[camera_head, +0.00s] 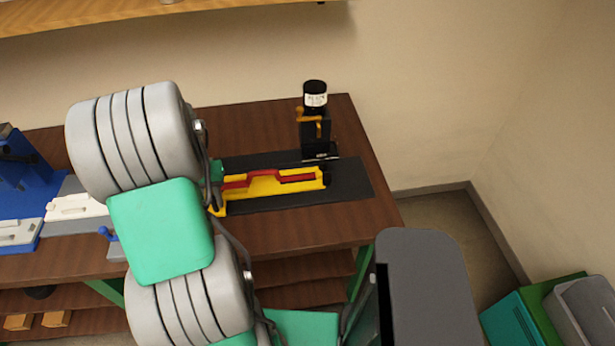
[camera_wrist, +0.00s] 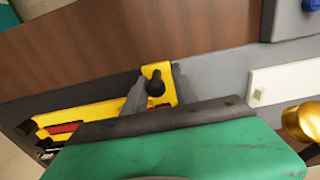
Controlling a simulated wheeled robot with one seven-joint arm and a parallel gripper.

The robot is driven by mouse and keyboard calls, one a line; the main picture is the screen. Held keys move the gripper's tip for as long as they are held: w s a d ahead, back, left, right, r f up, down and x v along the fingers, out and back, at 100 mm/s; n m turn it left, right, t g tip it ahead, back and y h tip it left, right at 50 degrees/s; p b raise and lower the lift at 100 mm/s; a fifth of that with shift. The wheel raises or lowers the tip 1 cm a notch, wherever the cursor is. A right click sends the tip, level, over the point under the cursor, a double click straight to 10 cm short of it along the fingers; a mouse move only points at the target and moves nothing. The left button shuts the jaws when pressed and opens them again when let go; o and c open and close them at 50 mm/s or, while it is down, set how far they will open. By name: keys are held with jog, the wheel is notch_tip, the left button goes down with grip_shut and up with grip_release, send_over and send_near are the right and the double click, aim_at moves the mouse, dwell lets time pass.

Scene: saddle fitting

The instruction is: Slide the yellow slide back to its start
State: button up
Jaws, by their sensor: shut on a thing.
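The yellow slide (camera_head: 262,187), with a dark red insert along it, lies on a black base plate (camera_head: 350,181) on the brown workbench. Its left end is close to my arm, which partly hides it in the head view. In the wrist view, the slide (camera_wrist: 100,117) runs to the lower left, and its near end carries a black knob (camera_wrist: 155,84). My gripper (camera_wrist: 148,92) is shut at this knob, with a grey finger against its left side. The other finger is hidden behind the green gripper body.
A black bottle with a white label (camera_head: 315,97) stands in a black holder at the plate's back edge. A blue fixture (camera_head: 27,177) with white blocks (camera_head: 75,206) is on the left. The bench's right end is clear.

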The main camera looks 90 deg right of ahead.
jog(key=o, duration=0.7)
jog(key=shift+w+a, duration=0.15)
jog(key=shift+w, duration=0.15)
jog(key=shift+s, duration=0.15)
jog(key=shift+r+p, duration=2.05)
jog(key=shift+r, duration=0.95)
